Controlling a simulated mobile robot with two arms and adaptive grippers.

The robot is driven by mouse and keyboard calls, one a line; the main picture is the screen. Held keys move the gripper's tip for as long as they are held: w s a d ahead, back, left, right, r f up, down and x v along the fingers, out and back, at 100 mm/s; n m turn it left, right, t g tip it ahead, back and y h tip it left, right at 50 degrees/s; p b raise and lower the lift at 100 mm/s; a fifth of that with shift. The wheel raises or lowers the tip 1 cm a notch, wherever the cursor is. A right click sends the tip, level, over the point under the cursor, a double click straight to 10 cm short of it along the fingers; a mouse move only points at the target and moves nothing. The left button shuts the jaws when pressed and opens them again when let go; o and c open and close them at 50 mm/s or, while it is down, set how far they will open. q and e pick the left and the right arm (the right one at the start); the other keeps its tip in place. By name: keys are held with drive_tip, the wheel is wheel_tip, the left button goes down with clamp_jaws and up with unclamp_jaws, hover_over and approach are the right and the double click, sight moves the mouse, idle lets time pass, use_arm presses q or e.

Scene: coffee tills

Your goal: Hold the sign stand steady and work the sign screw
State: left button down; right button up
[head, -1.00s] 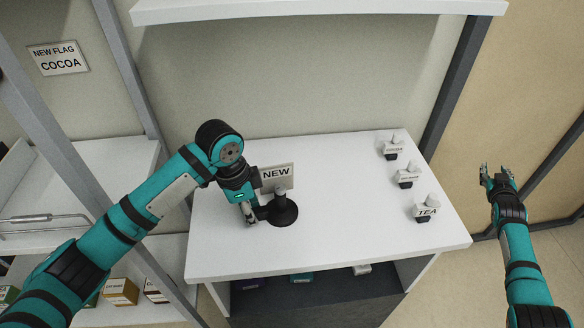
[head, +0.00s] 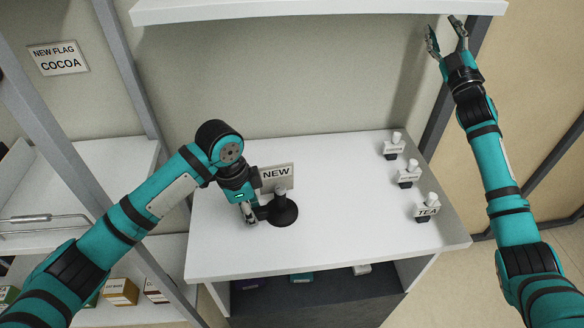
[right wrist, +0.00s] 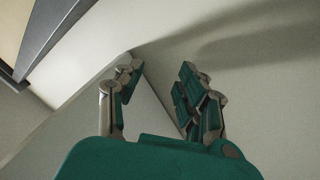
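The sign stand (head: 284,212) has a round black base and a short post on the white table. A card reading NEW (head: 277,177) stands at its top. The sign screw seems to be the pale knob (head: 281,190) on the post. My left gripper (head: 250,220) is low at the stand's left side, by a dark part of it; whether its fingers are closed on the stand is hidden. My right gripper (head: 446,38) is raised at the upper right, away from the stand, with fingers apart and empty. Its open fingers also show in the right wrist view (right wrist: 155,95).
Small tagged holders, one marked TEA (head: 427,210), stand along the table's right side. A white shelf (head: 320,10) hangs above, close to my right gripper. A grey post (head: 455,90) is behind it. The table (head: 345,235) is clear between stand and holders.

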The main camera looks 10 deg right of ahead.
drive_tip(key=s+a+r+n+g+y, duration=0.1)
drive_tip(key=a+r+n+g+y, duration=0.15)
drive_tip(key=a+n+y, duration=1.35)
drive_tip(key=s+a+n+g+y, duration=0.1)
drive_tip(key=s+a+n+g, duration=0.35)
drive_tip(key=a, duration=0.45)
drive_tip(key=s+a+n+g, duration=0.3)
drive_tip(key=a+n+g, duration=0.2)
drive_tip(key=a, duration=0.4)
drive_tip(key=s+a+n+g+y, duration=0.1)
drive_tip(key=s+a+n+g, duration=0.35)
drive_tip(key=a, duration=0.45)
drive_tip(key=n+g+h, duration=0.5)
drive_tip(key=n+h, duration=0.5)
drive_tip(key=h, duration=0.5)
hover_over(281, 188)
drive_tip(key=d, duration=0.2)
wheel_tip(281, 188, down, 20)
drive_tip(key=shift+s+f, duration=0.45)
drive_tip(key=shift+f, duration=0.05)
drive_tip(key=x, duration=0.4)
drive_tip(key=shift+f, duration=0.25)
clamp_jaws()
unclamp_jaws()
drive_tip(key=shift+m, duration=0.3)
